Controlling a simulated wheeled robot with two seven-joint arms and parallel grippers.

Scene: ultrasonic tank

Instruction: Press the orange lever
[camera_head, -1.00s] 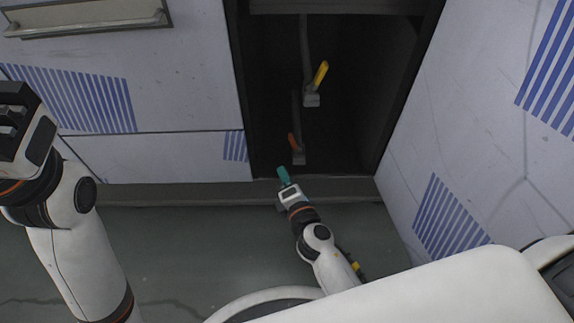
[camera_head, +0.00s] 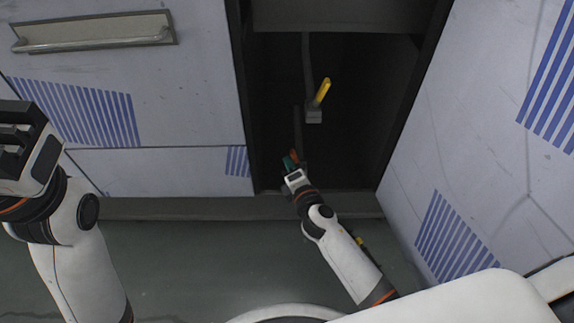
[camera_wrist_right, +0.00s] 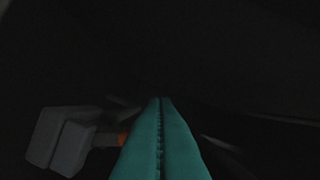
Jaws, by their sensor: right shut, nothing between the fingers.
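The orange lever (camera_head: 295,155) is low in the dark recess, mostly hidden behind my right gripper (camera_head: 288,161) in the head view. In the right wrist view, a bit of the orange lever (camera_wrist_right: 123,139) shows just left of the teal fingers, with its grey base block (camera_wrist_right: 62,140) further left. My right gripper's teal fingers (camera_wrist_right: 160,120) are shut with nothing between them, close beside the lever; I cannot tell whether they touch it. My left gripper (camera_head: 18,150) is at the left edge of the head view, far from the lever; its finger state is unclear.
A yellow lever (camera_head: 322,92) on a grey base stands higher in the recess. The recess has dark side walls and a sill (camera_head: 220,208) below. White panels with blue stripes flank it, and a handle (camera_head: 95,39) is at upper left.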

